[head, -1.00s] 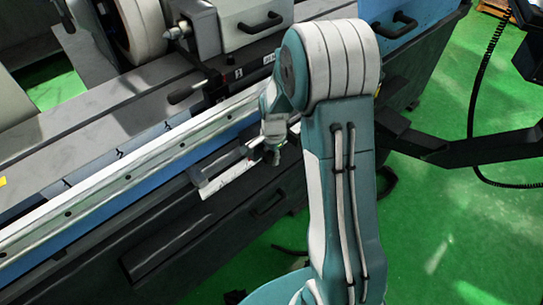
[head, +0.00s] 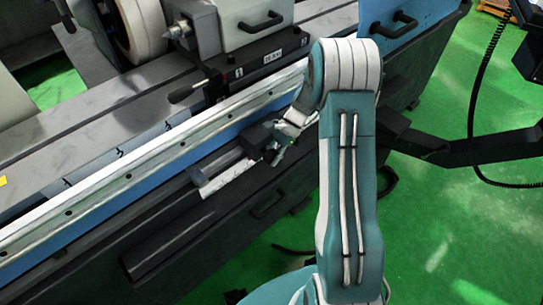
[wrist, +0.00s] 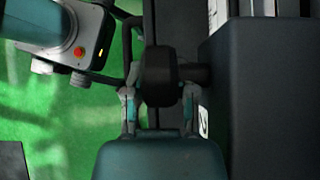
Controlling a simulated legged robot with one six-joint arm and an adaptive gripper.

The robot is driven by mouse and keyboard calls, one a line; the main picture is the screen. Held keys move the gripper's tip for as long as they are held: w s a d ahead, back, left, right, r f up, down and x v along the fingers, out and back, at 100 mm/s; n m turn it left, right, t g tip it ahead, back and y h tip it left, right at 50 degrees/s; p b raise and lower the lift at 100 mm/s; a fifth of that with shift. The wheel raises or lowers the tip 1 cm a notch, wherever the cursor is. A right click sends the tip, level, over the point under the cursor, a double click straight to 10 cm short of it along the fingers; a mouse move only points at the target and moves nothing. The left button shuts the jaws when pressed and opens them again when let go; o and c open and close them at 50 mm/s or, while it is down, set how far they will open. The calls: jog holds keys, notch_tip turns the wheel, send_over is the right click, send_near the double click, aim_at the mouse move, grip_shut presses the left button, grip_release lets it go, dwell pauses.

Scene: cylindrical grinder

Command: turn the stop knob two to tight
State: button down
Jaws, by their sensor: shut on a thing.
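A black rounded knob (wrist: 158,74) sits at the centre of the wrist view, on a short dark stem that runs right into a dark block (wrist: 262,105). My gripper (wrist: 159,97) has its two fingers on either side of the knob and is shut on it. In the head view my gripper (head: 279,150) is at the right side of the dark block (head: 257,136) on the front rail. The knob itself is not clear there, behind the fingers. A pale label on the block's edge is too cut off to read.
The grinder's long pale rail (head: 130,172) runs behind the block. A black lever (head: 187,93) sticks out above it. A dark handle (head: 268,204) is on the front below. A dark support arm (head: 455,150) crosses at right. Green floor (head: 440,240) is open at lower right.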

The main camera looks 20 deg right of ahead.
jog(key=shift+w+y, duration=0.15)
jog(key=shift+y, duration=0.25)
jog(key=c, duration=0.7)
grip_release()
jog(key=shift+d, duration=0.1)
jog(key=v, duration=1.2)
jog(key=shift+w, duration=0.2)
